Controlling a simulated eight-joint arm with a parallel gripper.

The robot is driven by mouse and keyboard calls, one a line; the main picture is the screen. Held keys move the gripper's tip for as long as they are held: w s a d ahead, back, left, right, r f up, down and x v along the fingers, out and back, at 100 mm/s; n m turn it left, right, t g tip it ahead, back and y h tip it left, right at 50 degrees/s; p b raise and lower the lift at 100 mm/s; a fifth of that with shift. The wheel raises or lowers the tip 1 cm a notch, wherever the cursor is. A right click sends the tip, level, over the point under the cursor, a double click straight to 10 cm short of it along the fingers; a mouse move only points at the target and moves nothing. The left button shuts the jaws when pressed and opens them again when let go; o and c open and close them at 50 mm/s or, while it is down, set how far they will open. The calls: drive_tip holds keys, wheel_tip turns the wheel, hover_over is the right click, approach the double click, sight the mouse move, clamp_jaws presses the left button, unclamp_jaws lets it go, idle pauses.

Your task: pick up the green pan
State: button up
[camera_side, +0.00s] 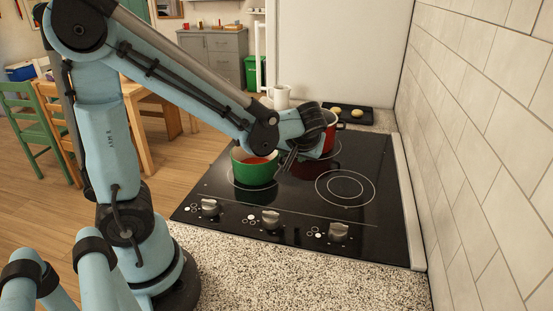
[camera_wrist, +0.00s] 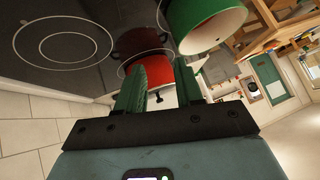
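The green pan (camera_side: 255,173) stands upright on the left part of the black cooktop, with something orange-red inside. In the wrist view the green pan (camera_wrist: 206,28) is at the top, right of centre, with a pale inside. My gripper (camera_side: 289,161) is just right of the pan's rim in the side view. In the wrist view my gripper (camera_wrist: 158,82) has its two green fingers apart with nothing held between them. The pan lies beyond the fingertips and off to the right there. I cannot tell from the side view whether a finger touches the pan.
A red pot (camera_side: 330,132) stands behind my gripper, partly hidden; it also shows in the wrist view (camera_wrist: 143,66). The cooktop (camera_side: 376,215) is bare at the right front. A tiled wall (camera_side: 480,130) bounds the right side. A white mug (camera_side: 281,97) and dark board (camera_side: 352,116) are behind.

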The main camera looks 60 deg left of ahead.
drive_tip(key=w+a+f+n+y, duration=0.1)
drive_tip(key=a+f+n, duration=0.1)
drive_tip(key=a, duration=0.3)
drive_tip(key=w+a+f+n+g+y, duration=0.1)
drive_tip(key=a+f+n+y, duration=0.1)
drive_tip(key=a+n, duration=0.1)
drive_tip(key=w+a+f+n+g+y, duration=0.1)
drive_tip(key=a+f+n+y, duration=0.1)
drive_tip(key=a, duration=0.4)
drive_tip(key=shift+w+a+f+n, duration=0.25)
drive_tip(key=shift+a+f+n, duration=0.05)
drive_tip(key=shift+a+f, duration=0.05)
clamp_jaws()
drive_tip(key=shift+y, duration=0.3)
idle(1.1)
